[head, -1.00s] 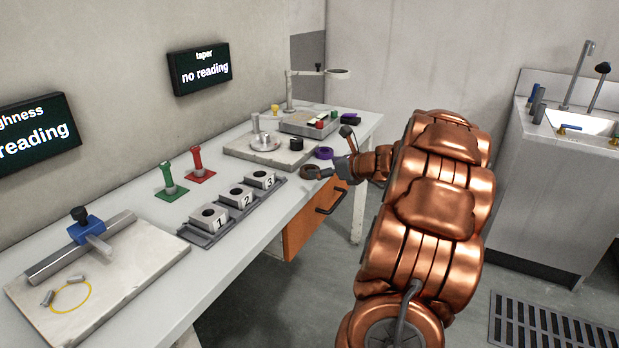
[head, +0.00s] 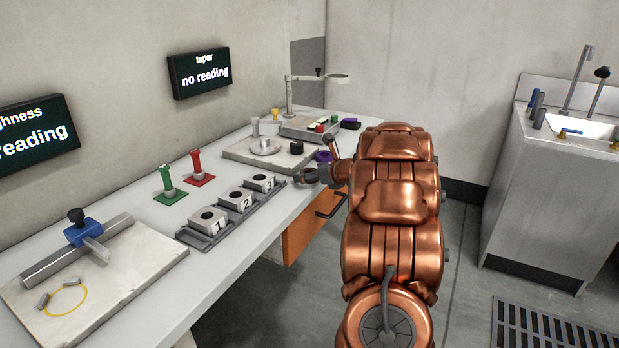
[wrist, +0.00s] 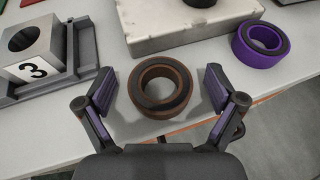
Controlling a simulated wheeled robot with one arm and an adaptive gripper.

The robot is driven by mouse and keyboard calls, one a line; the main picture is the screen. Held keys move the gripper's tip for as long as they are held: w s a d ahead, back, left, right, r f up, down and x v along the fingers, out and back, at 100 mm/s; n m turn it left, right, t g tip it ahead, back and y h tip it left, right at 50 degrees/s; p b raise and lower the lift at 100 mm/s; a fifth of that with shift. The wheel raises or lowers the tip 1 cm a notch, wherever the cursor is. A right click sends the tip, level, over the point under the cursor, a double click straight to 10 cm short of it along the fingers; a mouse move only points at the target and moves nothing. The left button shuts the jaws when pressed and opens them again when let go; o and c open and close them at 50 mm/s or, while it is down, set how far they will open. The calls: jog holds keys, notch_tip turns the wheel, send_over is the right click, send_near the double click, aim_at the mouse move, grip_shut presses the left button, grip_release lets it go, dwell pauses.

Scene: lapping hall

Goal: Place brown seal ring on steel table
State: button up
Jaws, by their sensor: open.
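The brown seal ring (wrist: 134,88) lies flat on the pale grey table (wrist: 90,150), close to its front edge. In the wrist view it sits between the two spread fingers of my gripper (wrist: 160,80), with a gap on each side. My gripper is open and holds nothing. In the head view my gripper (head: 310,177) is low over the front edge of the table (head: 225,262), past the block marked 3. The ring is small and dark there and partly hidden by the fingers.
A purple ring (wrist: 245,50) lies to the right, by a stone plate (wrist: 150,38). The rack with numbered blocks (wrist: 38,65) stands close on the left. Green (head: 166,182) and red (head: 196,165) gauges stand behind it. A drawer (head: 300,235) hangs under the edge.

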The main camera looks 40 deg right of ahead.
jog(key=c, duration=1.4)
jog(key=shift+r, duration=0.15)
